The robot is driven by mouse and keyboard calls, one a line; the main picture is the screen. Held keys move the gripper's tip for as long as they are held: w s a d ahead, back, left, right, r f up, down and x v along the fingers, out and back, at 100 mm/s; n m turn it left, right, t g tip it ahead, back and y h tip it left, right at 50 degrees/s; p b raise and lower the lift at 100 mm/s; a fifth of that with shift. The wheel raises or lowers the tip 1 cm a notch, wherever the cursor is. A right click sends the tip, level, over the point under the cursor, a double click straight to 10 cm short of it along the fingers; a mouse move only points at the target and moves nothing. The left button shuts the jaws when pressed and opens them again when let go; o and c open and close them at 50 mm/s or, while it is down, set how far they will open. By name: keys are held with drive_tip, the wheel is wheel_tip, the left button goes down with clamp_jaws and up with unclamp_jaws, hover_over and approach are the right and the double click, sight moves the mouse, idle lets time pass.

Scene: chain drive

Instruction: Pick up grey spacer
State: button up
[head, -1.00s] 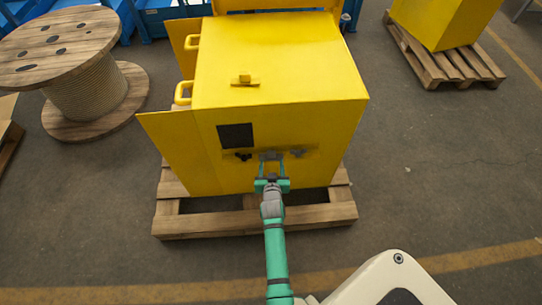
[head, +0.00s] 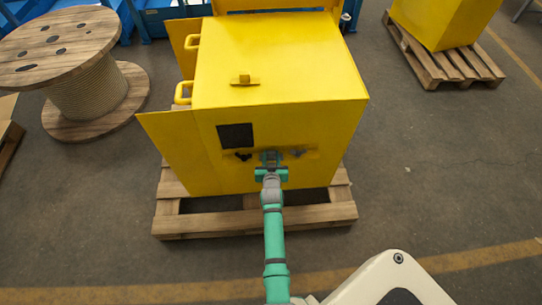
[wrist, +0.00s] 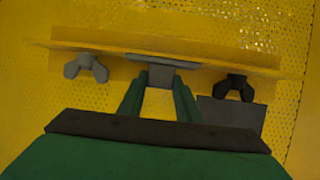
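The grey spacer (wrist: 162,60) is a small flat-topped piece at the yellow ledge, in the middle of the wrist view. My gripper (wrist: 160,88) comes straight at it, with its two green fingers drawn in, one on each side of the spacer's lower part, and looks shut on it. In the head view my gripper (head: 270,158) is against the front of the yellow cabinet (head: 280,70), and the spacer is mostly hidden there by the fingers.
A grey wing nut (wrist: 86,66) and a dark wing nut (wrist: 236,87) flank the spacer closely. The yellow ledge (wrist: 215,55) runs behind them. The cabinet stands on a wooden pallet (head: 230,223).

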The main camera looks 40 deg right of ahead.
drive_tip(key=shift+c, duration=0.9)
drive_tip(key=shift+r, duration=0.1)
